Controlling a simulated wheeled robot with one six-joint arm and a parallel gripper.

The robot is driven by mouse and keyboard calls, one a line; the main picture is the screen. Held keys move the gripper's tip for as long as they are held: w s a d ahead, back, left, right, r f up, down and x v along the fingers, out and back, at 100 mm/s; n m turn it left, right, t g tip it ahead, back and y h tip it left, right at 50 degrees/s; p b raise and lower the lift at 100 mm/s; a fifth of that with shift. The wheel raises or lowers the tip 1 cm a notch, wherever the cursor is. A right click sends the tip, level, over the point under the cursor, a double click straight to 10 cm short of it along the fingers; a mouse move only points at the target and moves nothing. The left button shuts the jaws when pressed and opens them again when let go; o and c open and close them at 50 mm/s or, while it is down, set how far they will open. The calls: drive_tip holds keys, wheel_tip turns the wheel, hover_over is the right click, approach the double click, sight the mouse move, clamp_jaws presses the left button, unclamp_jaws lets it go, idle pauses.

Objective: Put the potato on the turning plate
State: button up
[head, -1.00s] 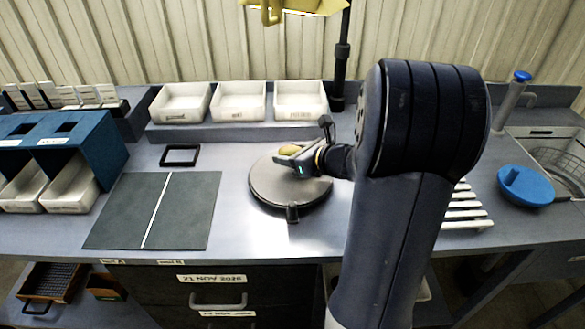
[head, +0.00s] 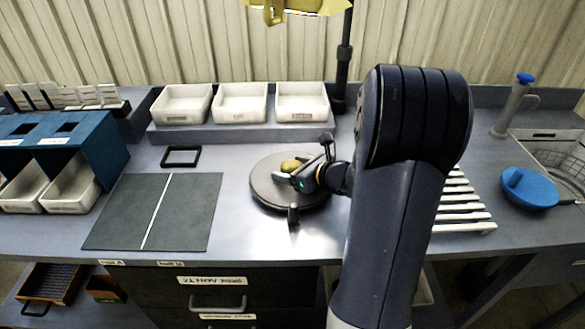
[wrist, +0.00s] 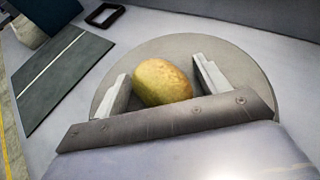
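The yellow-brown potato (head: 291,165) lies on the round grey turning plate (head: 262,190). In the wrist view the potato (wrist: 163,82) sits between the two fingers of my gripper (wrist: 160,72), close to or touching the left finger. A clear gap shows between the potato and the right finger. The turning plate (wrist: 235,62) spreads under and behind them. In the head view my gripper (head: 285,178) is low over the plate, reaching in from the right. The fingers stand apart, so it is open.
A dark green mat (head: 185,212) with a white line lies left of the plate, with a small black frame (head: 181,148) behind it. White bins (head: 240,115) stand at the back. A white slatted rack (head: 462,212) and a blue lid (head: 528,188) are to the right.

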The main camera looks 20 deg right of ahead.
drive_tip(key=shift+r, duration=0.15)
drive_tip(key=shift+s+d+r, duration=0.1)
drive_tip(key=shift+s+d, duration=0.05)
drive_tip(key=shift+s, duration=0.05)
drive_tip(key=v, duration=1.1)
drive_tip(key=shift+s+r, duration=0.2)
drive_tip(key=shift+s, duration=0.05)
